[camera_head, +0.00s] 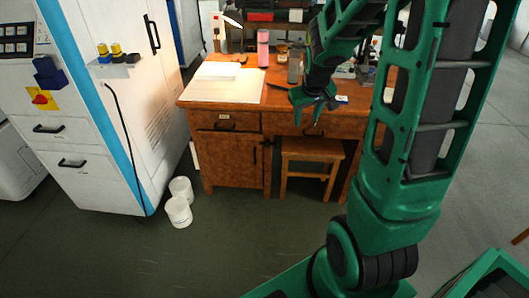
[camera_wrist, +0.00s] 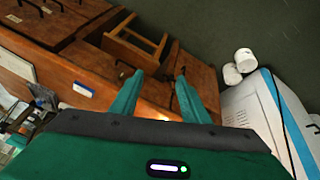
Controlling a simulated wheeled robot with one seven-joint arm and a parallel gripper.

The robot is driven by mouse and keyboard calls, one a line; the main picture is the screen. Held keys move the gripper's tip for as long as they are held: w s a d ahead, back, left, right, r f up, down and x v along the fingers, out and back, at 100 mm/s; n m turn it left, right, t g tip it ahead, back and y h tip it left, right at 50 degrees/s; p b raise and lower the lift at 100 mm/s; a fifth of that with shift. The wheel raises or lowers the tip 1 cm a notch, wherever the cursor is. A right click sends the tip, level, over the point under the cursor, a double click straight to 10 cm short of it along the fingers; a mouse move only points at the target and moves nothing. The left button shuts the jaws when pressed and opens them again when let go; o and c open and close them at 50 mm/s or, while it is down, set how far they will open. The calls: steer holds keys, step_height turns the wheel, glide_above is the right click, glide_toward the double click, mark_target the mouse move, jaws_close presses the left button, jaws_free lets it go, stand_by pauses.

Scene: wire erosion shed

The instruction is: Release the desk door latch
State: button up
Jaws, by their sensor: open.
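The brown wooden desk (camera_head: 190,98) stands in the middle of the head view. Its door (camera_head: 228,160) is shut, below the left drawer. A small dark latch (camera_head: 268,143) sits at the door's upper right edge. My gripper (camera_head: 307,123) is open and empty, in front of the desk's drawers, to the right of the latch and higher in the picture. In the wrist view my gripper (camera_wrist: 159,75) has its two green fingers spread, with the desk front and its door (camera_wrist: 196,82) beyond them. The distance from fingertips to desk is hard to tell.
A wooden stool (camera_head: 310,155) stands under the desk, right of the door. Two white buckets (camera_head: 179,200) stand on the floor at left, beside a white-and-blue machine cabinet (camera_head: 105,110). A pink bottle (camera_head: 263,47) stands on the desk. Floor before the door is clear.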

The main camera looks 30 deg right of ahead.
steer(key=w+a+f+n+t, duration=0.2)
steer(key=w+f+t, duration=0.2)
steer(key=w+f, duration=0.85)
steer(key=w+a+f+n+t, duration=0.1)
steer(key=w+f+t, duration=0.3)
steer(key=w+f, duration=0.85)
steer(key=m+t+h, duration=0.3)
steer(key=m+h, duration=0.3)
steer(key=h, duration=0.1)
glide_toward(267, 147)
steer(key=x, duration=0.8)
steer(key=shift+w+d+r, duration=0.1)
steer(key=shift+c, duration=0.4)
